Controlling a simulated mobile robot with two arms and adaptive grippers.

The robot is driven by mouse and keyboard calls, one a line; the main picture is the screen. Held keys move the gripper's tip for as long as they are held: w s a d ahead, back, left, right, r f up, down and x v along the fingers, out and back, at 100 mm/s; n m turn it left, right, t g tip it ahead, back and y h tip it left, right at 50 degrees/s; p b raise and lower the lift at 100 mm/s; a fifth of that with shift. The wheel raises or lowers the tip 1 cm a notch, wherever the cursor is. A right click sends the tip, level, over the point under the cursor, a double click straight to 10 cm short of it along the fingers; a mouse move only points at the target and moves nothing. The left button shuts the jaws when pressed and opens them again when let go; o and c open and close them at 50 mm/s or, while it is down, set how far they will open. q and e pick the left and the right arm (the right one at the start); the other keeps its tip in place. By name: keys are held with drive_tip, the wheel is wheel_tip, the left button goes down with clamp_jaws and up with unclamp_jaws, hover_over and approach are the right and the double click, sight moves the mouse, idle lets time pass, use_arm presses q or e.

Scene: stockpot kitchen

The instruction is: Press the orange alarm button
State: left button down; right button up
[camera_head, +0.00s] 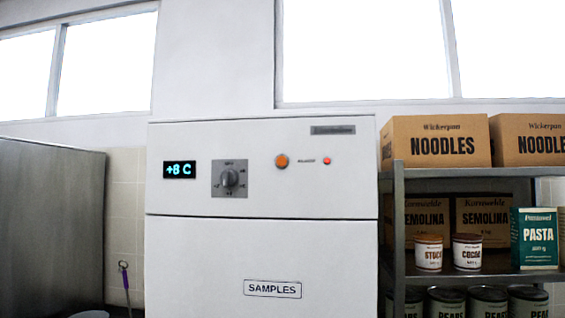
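The orange alarm button (282,161) is a round button on the upper front panel of a white cabinet (200,260) labelled SAMPLES. A small red light (327,161) glows to its right, with a small, hard-to-read label between them. Nothing covers the button. Neither of my grippers shows in the head view.
A grey metal unit (50,230) stands at the left.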

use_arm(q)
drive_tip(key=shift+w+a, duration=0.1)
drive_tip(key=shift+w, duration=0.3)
